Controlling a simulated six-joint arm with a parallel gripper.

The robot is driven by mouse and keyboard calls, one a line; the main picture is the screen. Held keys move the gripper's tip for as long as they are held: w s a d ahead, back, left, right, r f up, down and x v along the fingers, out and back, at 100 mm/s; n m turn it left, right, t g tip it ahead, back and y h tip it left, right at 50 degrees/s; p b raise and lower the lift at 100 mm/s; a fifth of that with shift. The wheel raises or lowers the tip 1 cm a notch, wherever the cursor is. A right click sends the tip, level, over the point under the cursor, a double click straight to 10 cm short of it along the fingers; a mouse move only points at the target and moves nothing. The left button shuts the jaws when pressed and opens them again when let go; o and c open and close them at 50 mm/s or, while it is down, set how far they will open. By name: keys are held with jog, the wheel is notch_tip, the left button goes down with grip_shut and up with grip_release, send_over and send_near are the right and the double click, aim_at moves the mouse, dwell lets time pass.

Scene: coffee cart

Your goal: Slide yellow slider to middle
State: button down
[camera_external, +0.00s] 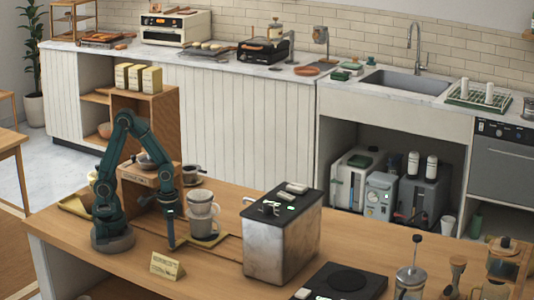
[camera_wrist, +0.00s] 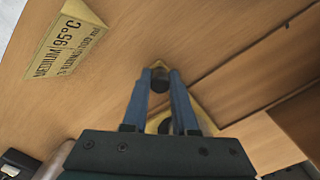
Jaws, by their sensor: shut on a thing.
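My gripper (camera_wrist: 160,74) points down at the wooden counter in the wrist view, its two blue-grey fingers closed on a short dark knob (camera_wrist: 159,84). A small yellow edge (camera_wrist: 159,64) shows just past the knob; it appears to be the yellow slider, mostly hidden by the fingers. Another yellow piece (camera_wrist: 204,118) with a dark round part shows behind the fingers; I cannot tell whether it belongs to the slider. In the external view my gripper (camera_external: 171,246) is low at the counter, left of the coffee dripper, and the slider cannot be made out there.
A yellow card (camera_wrist: 66,38) reading "MEDIUM 95°C" stands close by; it also shows in the external view (camera_external: 167,266). The coffee dripper (camera_external: 203,208) and a metal-sided machine (camera_external: 283,240) stand to the right. A dark groove (camera_wrist: 245,55) crosses the counter.

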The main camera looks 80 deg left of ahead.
jog(key=shift+s+a+r, duration=0.1)
jog(key=shift+s+a, duration=0.85)
jog(key=shift+a, duration=0.05)
jog(key=c, duration=0.7)
grip_release()
jog(key=shift+r, duration=2.55)
jog(key=shift+s+a+r+t, duration=0.2)
jog(key=shift+a+r+t, duration=0.2)
jog(key=shift+r+t, duration=0.75)
jog(key=shift+s+a+r+t, duration=0.35)
jog(key=shift+r+t, duration=0.35)
jog(key=shift+r, duration=0.9)
jog(key=shift+s+a+r+t, duration=0.1)
jog(key=shift+a+r+t, duration=0.35)
jog(key=shift+r+t, duration=0.7)
